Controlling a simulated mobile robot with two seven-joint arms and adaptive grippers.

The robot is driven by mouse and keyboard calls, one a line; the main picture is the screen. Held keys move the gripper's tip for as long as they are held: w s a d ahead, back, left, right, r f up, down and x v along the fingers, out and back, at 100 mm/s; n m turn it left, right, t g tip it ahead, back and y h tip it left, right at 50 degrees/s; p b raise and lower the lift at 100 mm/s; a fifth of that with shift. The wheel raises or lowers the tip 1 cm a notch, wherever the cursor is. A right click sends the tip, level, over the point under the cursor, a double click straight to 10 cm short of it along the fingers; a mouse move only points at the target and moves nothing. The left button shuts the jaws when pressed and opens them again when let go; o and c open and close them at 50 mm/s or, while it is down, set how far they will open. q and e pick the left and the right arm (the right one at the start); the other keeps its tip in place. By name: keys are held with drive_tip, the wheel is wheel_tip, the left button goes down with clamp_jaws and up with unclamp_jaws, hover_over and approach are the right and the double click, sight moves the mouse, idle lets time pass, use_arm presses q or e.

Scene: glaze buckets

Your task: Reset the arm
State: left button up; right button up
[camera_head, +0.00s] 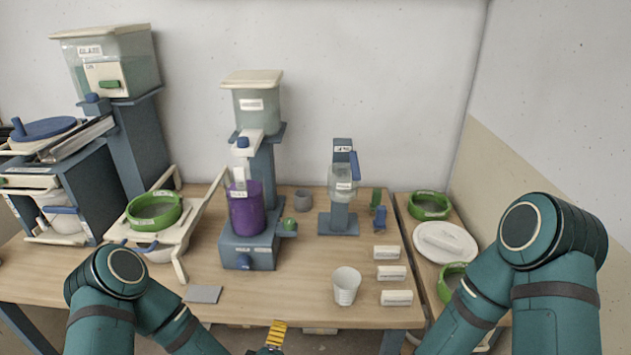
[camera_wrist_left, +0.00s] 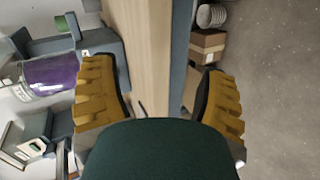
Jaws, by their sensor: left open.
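My left gripper (camera_wrist_left: 158,95) shows in the left wrist view with its two yellow ridged fingers spread wide and nothing between them. In the head view, a small yellow part of a gripper (camera_head: 276,335) shows at the bottom edge, below the front edge of the table. Both of my teal arms are bent, one on each side of the head view. My right gripper is outside both views.
The wooden table (camera_head: 300,315) holds a mixer with a purple container (camera_head: 246,210), a white cup (camera_head: 346,286) near the front edge, several white blocks (camera_head: 391,272) and green bowls (camera_head: 154,211). Cardboard boxes (camera_wrist_left: 207,45) stand on the floor beyond the table edge.

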use_arm(q)
drive_tip(key=s+f+m+g+h, duration=0.2)
drive_tip(key=s+m+g, duration=0.8)
drive_tip(key=s+m, duration=0.3)
drive_tip(key=shift+s+a+f+g, duration=0.15)
drive_tip(key=shift+s+a+g, duration=0.2)
drive_tip(key=shift+s, duration=0.7)
